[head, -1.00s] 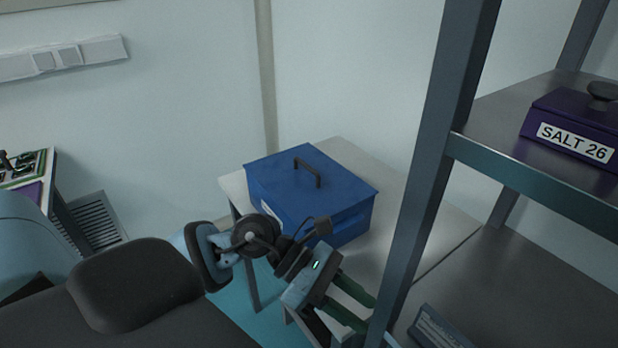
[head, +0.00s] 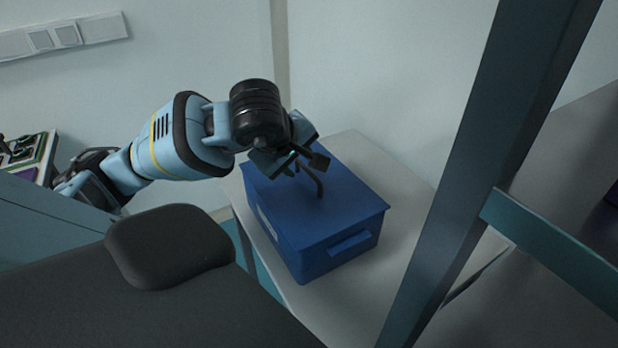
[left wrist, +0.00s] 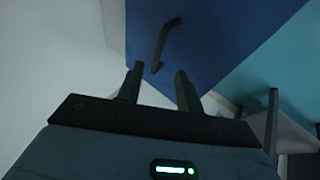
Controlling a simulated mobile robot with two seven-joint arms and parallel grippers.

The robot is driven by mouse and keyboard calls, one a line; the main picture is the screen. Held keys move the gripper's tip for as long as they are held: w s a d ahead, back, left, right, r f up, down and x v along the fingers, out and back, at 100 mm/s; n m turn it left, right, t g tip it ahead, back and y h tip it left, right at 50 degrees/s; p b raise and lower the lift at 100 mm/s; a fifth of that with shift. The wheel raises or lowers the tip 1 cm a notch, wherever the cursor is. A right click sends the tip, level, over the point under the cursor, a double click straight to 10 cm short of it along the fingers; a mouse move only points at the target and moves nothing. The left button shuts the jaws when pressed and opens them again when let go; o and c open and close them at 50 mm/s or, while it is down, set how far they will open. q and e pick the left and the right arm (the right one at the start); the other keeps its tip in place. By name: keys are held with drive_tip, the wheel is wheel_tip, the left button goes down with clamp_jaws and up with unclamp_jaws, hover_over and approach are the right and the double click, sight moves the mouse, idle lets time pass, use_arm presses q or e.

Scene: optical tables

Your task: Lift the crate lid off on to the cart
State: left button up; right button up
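The blue crate (head: 310,262) stands on a light grey tabletop with its flat blue lid (head: 352,208) on top. The lid's dark bar handle (head: 319,187) is partly hidden by my left gripper (head: 290,164) in the head view. In the left wrist view the lid (left wrist: 220,35) fills the upper middle, with the handle (left wrist: 163,45) beyond my fingertips. The left gripper's two fingers (left wrist: 158,82) are apart with nothing between them, close to the handle. My right gripper is not in view. I cannot tell which surface is the cart.
The grey tabletop (head: 385,165) has free room behind and right of the crate. A dark shelf post (head: 490,150) and a shelf edge (head: 550,240) stand close on the right. A wall is behind. Another bench (head: 45,150) with small items is at far left.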

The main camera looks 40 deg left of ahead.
sight(308, 170)
use_arm(q)
drive_tip(key=shift+w+a+f, duration=0.1)
drive_tip(key=shift+w+f, duration=0.2)
drive_tip(key=shift+f, duration=0.2)
drive_tip(key=shift+w+a+f, duration=0.1)
drive_tip(key=shift+w+f, duration=0.2)
drive_tip(key=shift+w, duration=0.05)
drive_tip(key=shift+p+x, duration=0.3)
drive_tip(key=shift+x, duration=2.05)
drive_tip(key=shift+a+r, duration=0.15)
drive_tip(key=shift+a, duration=0.05)
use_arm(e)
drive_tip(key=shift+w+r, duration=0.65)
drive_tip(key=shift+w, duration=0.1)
use_arm(q)
drive_tip(key=shift+c, duration=0.5)
clamp_jaws()
drive_tip(key=shift+w, duration=0.1)
